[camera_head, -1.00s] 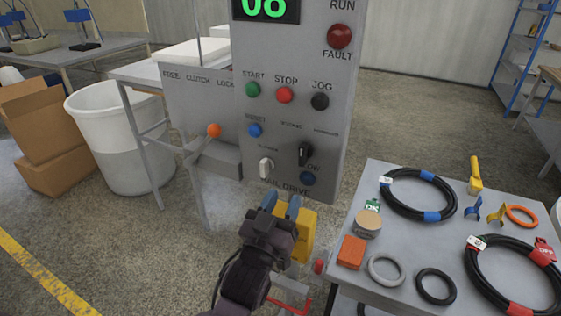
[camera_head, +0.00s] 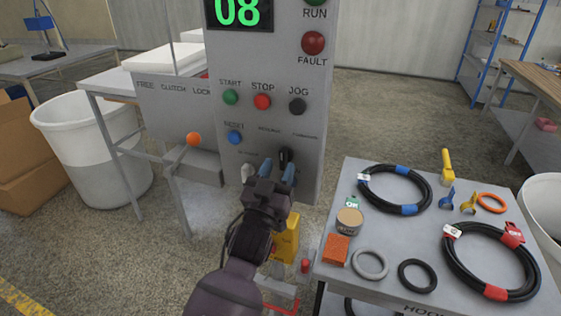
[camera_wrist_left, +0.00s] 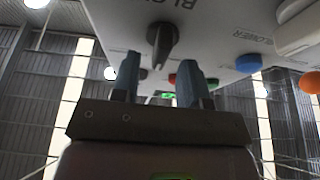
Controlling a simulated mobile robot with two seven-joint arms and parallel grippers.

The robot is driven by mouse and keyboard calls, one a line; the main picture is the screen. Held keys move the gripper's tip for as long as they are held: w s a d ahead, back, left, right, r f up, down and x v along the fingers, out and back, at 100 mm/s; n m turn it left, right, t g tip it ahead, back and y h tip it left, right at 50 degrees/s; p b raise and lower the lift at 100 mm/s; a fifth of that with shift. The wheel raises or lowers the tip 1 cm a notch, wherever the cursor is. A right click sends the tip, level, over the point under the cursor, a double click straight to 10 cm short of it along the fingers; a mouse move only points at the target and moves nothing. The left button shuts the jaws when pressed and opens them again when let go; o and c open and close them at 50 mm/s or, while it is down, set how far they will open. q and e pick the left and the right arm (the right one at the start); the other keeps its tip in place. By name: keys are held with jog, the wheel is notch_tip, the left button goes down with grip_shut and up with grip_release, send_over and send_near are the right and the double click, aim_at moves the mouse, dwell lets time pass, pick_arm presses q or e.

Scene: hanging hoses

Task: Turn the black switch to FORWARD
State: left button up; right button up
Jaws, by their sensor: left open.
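The black switch (camera_head: 285,156) is on the lower right of the grey control panel (camera_head: 305,175), its handle roughly upright. The small labels above it are too blurred to read surely. My left gripper (camera_head: 277,171) is open in front of the panel, its blue fingertips just below the switch and partly covering it. In the left wrist view the switch (camera_wrist_left: 162,42) sits beyond and between the two open fingers (camera_wrist_left: 158,76), apparently with nothing held. Whether a finger touches the switch I cannot tell. My right gripper is not in view.
A white switch (camera_head: 247,172) sits just left of the gripper. Blue (camera_head: 235,137), green (camera_head: 230,97), red (camera_head: 262,101) and black (camera_head: 297,106) buttons are above. An orange-knobbed lever (camera_head: 194,139) is at left. A table (camera_head: 335,283) with hoses stands at right.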

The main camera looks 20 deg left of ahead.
pick_arm(q)
jog(key=shift+x, duration=0.95)
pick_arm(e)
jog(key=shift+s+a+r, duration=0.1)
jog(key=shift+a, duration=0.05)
pick_arm(q)
jog(key=shift+c, duration=0.4)
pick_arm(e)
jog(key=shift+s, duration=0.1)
